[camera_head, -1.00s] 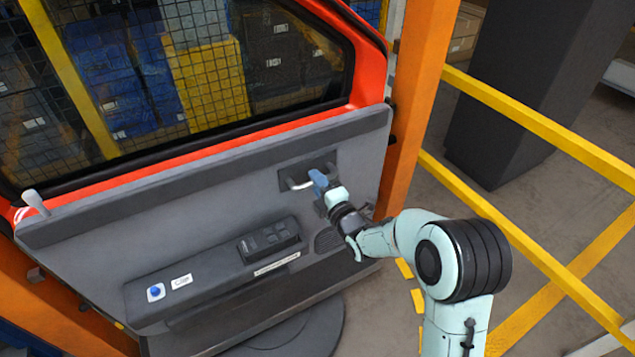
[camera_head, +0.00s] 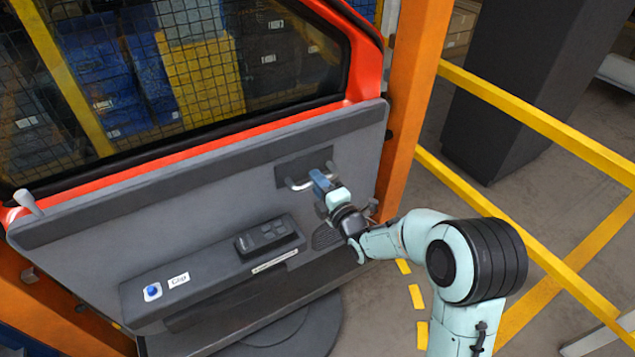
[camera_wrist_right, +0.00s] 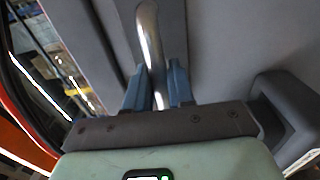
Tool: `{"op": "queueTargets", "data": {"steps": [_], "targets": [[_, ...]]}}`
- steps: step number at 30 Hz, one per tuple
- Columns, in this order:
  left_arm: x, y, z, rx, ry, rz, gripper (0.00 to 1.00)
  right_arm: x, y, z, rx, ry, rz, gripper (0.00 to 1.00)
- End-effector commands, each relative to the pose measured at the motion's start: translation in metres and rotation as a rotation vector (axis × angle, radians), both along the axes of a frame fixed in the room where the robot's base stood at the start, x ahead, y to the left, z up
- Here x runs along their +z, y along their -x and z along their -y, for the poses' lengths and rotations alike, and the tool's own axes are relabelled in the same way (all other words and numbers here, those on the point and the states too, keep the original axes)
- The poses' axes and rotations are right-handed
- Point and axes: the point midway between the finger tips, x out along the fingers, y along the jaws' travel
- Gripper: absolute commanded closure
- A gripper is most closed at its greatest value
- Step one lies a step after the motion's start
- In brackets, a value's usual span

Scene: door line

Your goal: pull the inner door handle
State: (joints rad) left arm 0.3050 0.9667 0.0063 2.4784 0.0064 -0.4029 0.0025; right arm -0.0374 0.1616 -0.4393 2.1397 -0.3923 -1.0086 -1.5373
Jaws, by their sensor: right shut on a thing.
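The inner door handle (camera_head: 299,185) is a light metal bar on a dark recessed plate, in the upper right part of the grey door panel (camera_head: 210,215). My right gripper (camera_head: 320,182) reaches it from the right, its blue fingers at the right part of the bar. In the right wrist view the handle (camera_wrist_right: 150,45) runs down between the two blue fingers of the gripper (camera_wrist_right: 158,85), which is shut on it. The end of the handle between the fingers is partly hidden. My left gripper is not in view.
The door has a red frame (camera_head: 362,60) and a meshed window. A switch block (camera_head: 268,236) and a blue button (camera_head: 153,291) sit on the armrest. An orange post (camera_head: 404,110) stands right of the door, with yellow rails (camera_head: 540,120) beyond it.

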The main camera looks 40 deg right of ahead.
Motion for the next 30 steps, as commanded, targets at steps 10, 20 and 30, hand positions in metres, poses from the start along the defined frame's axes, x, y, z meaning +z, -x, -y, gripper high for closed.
{"op": "queueTargets", "data": {"steps": [10, 20, 30], "targets": [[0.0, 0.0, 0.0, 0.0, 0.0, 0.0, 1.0, -0.001, 0.0, 0.0, 0.001, 0.0, -0.003, 1.0], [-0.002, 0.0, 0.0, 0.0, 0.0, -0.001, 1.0, -0.002, -0.002, 0.0, 0.001, -0.001, -0.005, 1.0], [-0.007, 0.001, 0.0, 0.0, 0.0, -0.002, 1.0, -0.002, -0.011, 0.001, 0.002, -0.001, -0.005, 1.0]]}}
